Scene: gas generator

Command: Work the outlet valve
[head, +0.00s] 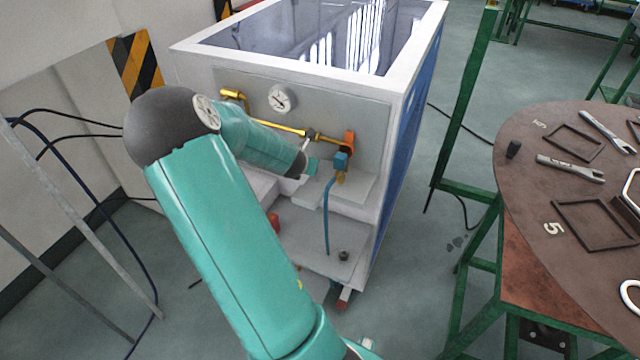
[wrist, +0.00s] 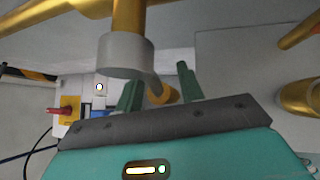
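The gas generator (head: 305,80) is a white cabinet with a recessed front panel. A brass pipe (head: 275,126) crosses the panel to an orange fitting (head: 350,138) with a blue part (head: 342,160) below it. A small brass valve body (head: 312,134) sits on the pipe; I cannot tell for certain which is the outlet valve. My gripper (head: 312,168) is just below the pipe, left of the blue part. In the wrist view my gripper (wrist: 160,84) has its two green fingers apart, with a grey collar (wrist: 126,55) and a brass piece (wrist: 162,92) close by. Contact is unclear.
A round gauge (head: 281,99) is above the pipe. A blue hose (head: 327,220) hangs from the fitting to the lower shelf. A round brown table (head: 530,190) with tools stands at right. Grey floor between table and cabinet is mostly open. Dark cables hang at left.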

